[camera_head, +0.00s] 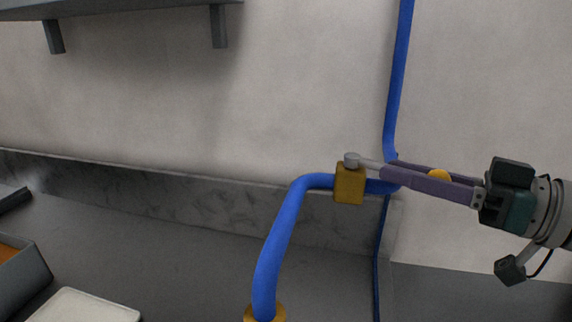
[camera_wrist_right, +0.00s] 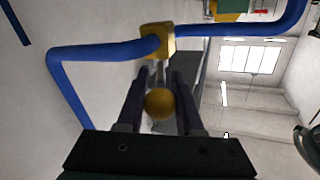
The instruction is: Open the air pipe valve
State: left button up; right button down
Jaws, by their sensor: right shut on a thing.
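The air pipe valve has a yellow block body (camera_head: 349,184) on the blue pipe (camera_head: 280,232), in front of the wall. A grey lever (camera_head: 370,163) runs from the valve's top cap toward the right. The lever carries a yellow ball knob (camera_head: 439,174), which shows partly between the fingers. My right gripper (camera_head: 388,174) comes in from the right and is shut on the lever. In the right wrist view, the lever and ball knob (camera_wrist_right: 159,103) lie between the two purple fingers, with the valve body (camera_wrist_right: 158,41) just beyond the tips. My left gripper is not in view.
The blue pipe rises along the wall behind my right fingers and bends down to a yellow fitting (camera_head: 264,313) at the counter. A grey shelf (camera_head: 110,8) hangs at upper left. A grey bin (camera_head: 28,275) and a white board (camera_head: 85,307) sit at lower left.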

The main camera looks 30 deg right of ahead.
jog(key=shift+y, duration=0.3)
jog(key=c, duration=0.9)
grip_release()
jog(key=shift+w, duration=0.1)
jog(key=shift+s+d, duration=0.1)
jog(key=shift+s, duration=0.15)
jog(key=p+v, duration=0.1)
jog(key=v, duration=0.8)
jog(key=shift+s+d, duration=0.15)
jog(key=shift+s, duration=0.05)
